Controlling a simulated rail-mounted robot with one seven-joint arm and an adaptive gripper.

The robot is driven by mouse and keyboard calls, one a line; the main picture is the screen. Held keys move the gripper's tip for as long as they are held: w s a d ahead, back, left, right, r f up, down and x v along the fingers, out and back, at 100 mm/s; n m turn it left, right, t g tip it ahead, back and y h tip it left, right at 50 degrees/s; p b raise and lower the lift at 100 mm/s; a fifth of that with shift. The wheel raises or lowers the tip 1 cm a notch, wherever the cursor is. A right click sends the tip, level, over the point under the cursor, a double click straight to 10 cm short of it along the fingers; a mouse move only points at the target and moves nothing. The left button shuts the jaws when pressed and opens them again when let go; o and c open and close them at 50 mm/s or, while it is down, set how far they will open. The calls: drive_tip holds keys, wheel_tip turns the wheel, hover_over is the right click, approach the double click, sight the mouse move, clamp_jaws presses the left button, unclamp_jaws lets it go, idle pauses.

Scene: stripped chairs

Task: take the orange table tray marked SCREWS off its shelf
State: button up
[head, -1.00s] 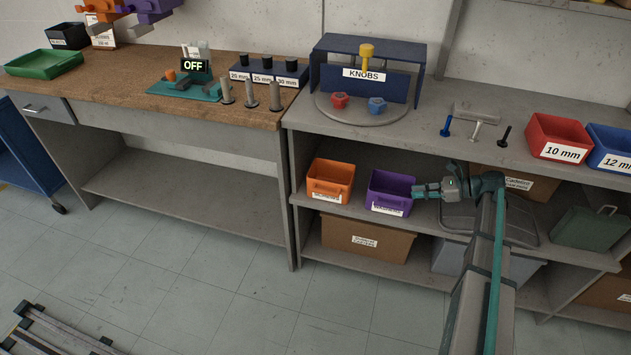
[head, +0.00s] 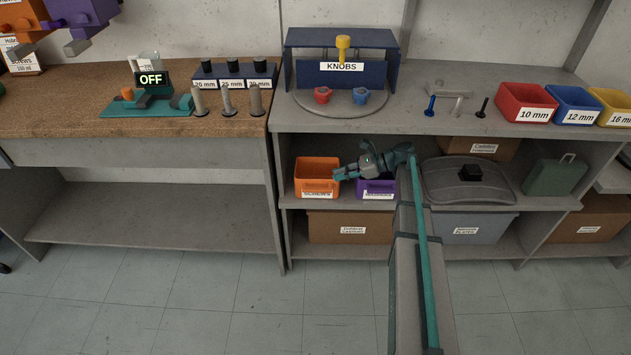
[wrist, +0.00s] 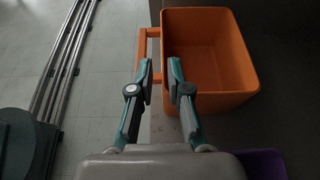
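The orange tray (head: 317,172) stands on the middle shelf under the KNOBS display, with a white SCREWS label on its front. In the wrist view the orange tray (wrist: 238,60) looks empty, and its handle (wrist: 141,48) sticks out to the left. My gripper (head: 344,174) is at the tray's right front edge in the head view. In the wrist view my gripper (wrist: 161,78) is open, with a gap between its fingers. The fingers overlap the tray's handle side in the picture. I cannot tell whether they touch it.
A purple tray (head: 377,194) stands right beside the orange one, partly behind my arm. A grey lidded bin (head: 468,222) is further right. A cardboard box (head: 352,228) sits on the shelf below. The worktop (head: 400,122) lies above. The floor in front is clear.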

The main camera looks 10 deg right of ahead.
sight(317, 181)
drive_tip(key=x, duration=0.7)
drive_tip(key=shift+w+a, duration=0.15)
drive_tip(key=shift+w, duration=0.05)
clamp_jaws()
